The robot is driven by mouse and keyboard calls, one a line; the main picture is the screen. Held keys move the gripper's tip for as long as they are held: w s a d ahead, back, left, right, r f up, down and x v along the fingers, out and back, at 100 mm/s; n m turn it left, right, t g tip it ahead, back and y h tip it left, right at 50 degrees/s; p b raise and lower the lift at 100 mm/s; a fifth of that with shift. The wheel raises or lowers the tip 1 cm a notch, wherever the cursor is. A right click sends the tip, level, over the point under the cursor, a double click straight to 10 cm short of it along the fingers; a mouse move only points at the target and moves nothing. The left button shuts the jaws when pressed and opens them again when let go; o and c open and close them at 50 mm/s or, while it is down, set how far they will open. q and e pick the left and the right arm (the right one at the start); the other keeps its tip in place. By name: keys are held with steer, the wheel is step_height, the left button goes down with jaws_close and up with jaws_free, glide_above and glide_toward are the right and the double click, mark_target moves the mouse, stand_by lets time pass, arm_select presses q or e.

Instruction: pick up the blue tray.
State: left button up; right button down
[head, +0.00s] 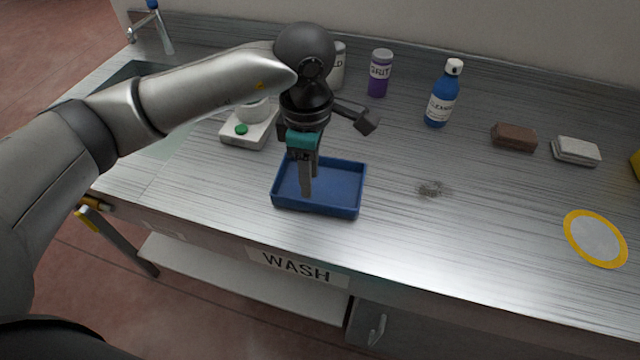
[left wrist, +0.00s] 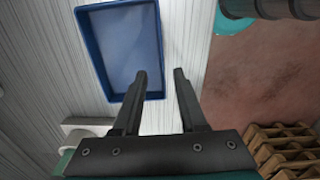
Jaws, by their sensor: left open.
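The blue tray (head: 335,211) is a shallow, empty-looking rectangular tray lying flat on the metal counter near its front edge. It also shows in the left wrist view (left wrist: 122,42), at the upper left. My left gripper (head: 307,194) points down over the tray, with its fingers covering part of the inside in the head view. In the left wrist view the gripper (left wrist: 160,73) is open and empty. One fingertip lies over the tray's inside and the other beyond its rim on the floor side. I cannot tell how high the fingertips are. My right gripper is not in view.
A scale (head: 240,135) stands behind the tray at the left, near the sink (head: 140,72). A purple jar (head: 380,74), a blue bottle (head: 441,98), a brown block (head: 514,138) and a yellow-rimmed disc (head: 596,239) are farther right.

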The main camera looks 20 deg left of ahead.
mark_target(313, 199)
arm_select(q)
steer(key=shift+s+d+f, duration=0.1)
steer(key=shift+d+f, duration=0.05)
steer(key=shift+f, duration=1.55)
steer(key=shift+s+d+f, duration=0.1)
steer(key=shift+f, duration=1.55)
jaws_close()
steer(key=shift+r, duration=0.1)
